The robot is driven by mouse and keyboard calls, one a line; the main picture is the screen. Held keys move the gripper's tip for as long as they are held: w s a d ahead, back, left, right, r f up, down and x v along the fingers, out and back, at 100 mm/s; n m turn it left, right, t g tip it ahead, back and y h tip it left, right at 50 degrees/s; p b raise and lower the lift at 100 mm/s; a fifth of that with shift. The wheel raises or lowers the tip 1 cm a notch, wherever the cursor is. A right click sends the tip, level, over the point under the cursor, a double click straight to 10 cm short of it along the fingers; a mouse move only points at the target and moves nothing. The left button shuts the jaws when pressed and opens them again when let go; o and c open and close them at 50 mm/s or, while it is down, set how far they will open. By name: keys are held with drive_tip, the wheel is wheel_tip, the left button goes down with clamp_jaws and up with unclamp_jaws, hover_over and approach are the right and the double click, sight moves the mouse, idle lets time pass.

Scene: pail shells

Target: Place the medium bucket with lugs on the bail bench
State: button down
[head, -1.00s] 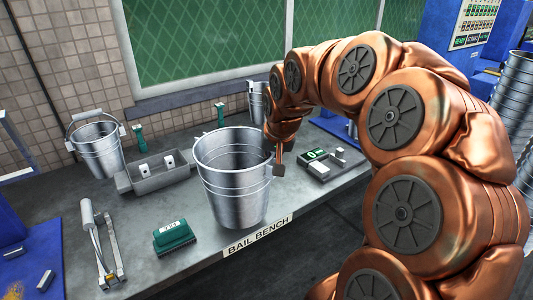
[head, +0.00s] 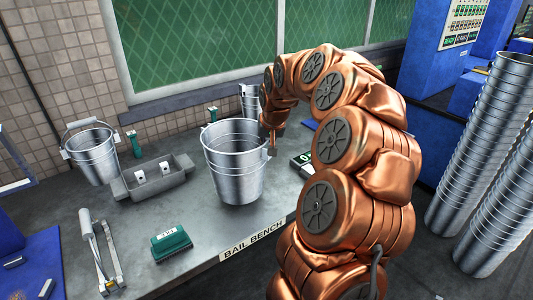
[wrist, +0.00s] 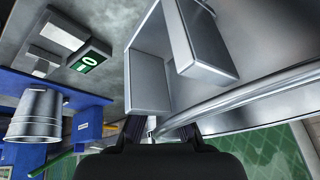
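The medium bucket (head: 233,178) is a silvery ribbed pail without a bail, upright over the middle of the bail bench (head: 195,215), behind the front-edge label. I cannot tell whether its base touches the bench top. My gripper (head: 272,143) is at the bucket's right rim, its fingers pointing down and partly hidden by the wall and arm. In the wrist view, the pale finger plates are beside the curved rim and metal wall (wrist: 280,95), and the fingers appear shut on the rim. The lugs are hard to make out.
A bucket with a bail (head: 92,158) stands at the back left. A grey tray (head: 157,186), a green block (head: 171,243) and a hand tool (head: 101,250) are left of the bucket. A green-labelled device (head: 301,162) is to the right. Tall bucket stacks (head: 485,150) stand far right.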

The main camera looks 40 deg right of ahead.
drive_tip(key=shift+f+p, duration=0.6)
drive_tip(key=shift+f, duration=1.25)
drive_tip(key=c, duration=1.3)
unclamp_jaws()
drive_tip(key=b+v, duration=0.2)
drive_tip(key=v, duration=1)
drive_tip(key=shift+b, duration=0.3)
